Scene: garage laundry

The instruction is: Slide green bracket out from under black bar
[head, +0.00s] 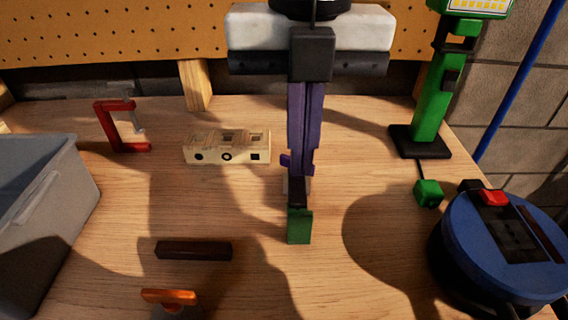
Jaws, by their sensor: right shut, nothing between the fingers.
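The green bracket (299,228) stands on the workbench at the middle, its green face towards me. A short black piece (297,196) sits directly behind and above it; I cannot tell whether this is the black bar seen end-on. A separate dark bar (193,250) lies flat on the bench to the left, clear of the bracket. My right gripper (299,168) comes down from the top middle with its purple fingers shut and empty. Its tips are just behind the bracket and black piece; whether they touch is unclear. My left gripper is out of view.
A wooden block with holes (227,147) and a red clamp (123,126) stand at the back left. A grey bin (52,205) is at left, an orange-topped item (168,297) in front.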

